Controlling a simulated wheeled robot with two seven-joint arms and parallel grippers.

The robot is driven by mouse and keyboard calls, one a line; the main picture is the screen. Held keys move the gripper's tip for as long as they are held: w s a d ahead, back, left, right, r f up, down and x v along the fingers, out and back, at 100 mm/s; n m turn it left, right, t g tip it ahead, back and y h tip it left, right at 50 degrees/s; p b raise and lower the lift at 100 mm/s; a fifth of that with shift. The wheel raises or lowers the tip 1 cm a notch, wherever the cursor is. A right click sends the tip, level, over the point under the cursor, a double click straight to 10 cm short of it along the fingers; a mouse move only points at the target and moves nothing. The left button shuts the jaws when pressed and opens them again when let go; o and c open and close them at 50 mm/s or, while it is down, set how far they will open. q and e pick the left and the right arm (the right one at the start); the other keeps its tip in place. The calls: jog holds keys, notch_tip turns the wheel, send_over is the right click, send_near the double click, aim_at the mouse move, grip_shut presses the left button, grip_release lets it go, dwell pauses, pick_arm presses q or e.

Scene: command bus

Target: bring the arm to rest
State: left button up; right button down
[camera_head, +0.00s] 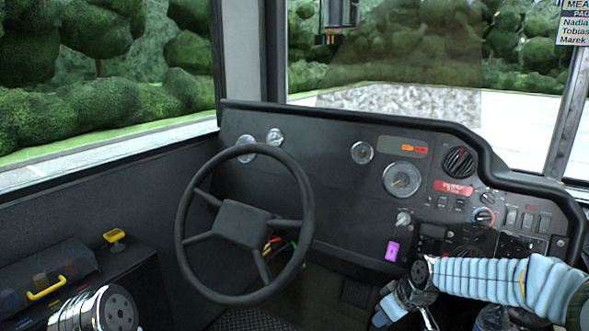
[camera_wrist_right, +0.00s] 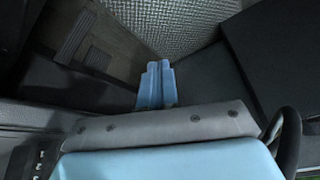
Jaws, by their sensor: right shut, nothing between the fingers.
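My right arm (camera_head: 500,281), in a pale blue sleeve, comes in from the right in the head view and lies in front of the lower dashboard. Its gripper (camera_head: 390,308) points down at the bottom of that view, right of the steering wheel and apart from it. In the right wrist view the two blue fingers (camera_wrist_right: 156,82) are together with nothing between them. A metal and black part of my left arm (camera_head: 105,310) shows at the bottom left; its gripper is not in view.
The steering wheel (camera_head: 240,223) stands left of centre, before the dashboard (camera_head: 330,185) with its gauges and switches. A purple tag (camera_head: 392,251) is on the panel above my right gripper. A yellow handle (camera_head: 46,288) and yellow knob (camera_head: 115,236) are on the left console.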

jog(key=s+a+f+m+g, duration=0.1)
jog(key=s+a+f, duration=0.1)
jog(key=s+f, duration=0.35)
jog(key=s+a+f+m+y, duration=0.1)
jog(key=s+a+f+m, duration=0.15)
jog(key=f, duration=0.55)
jog(key=s+a+f+m+g, duration=0.1)
jog(key=s+a+f, duration=0.2)
jog(key=f, duration=0.4)
jog(key=s+a+f+m, duration=0.1)
jog(key=s+f+m, duration=0.1)
jog(key=s+f, duration=0.2)
jog(key=s+a+f+m+g, duration=0.1)
jog(key=s+f+m, duration=0.1)
jog(key=s, duration=0.7)
jog(key=shift+s+a+f, duration=0.35)
jog(key=shift+f, duration=0.5)
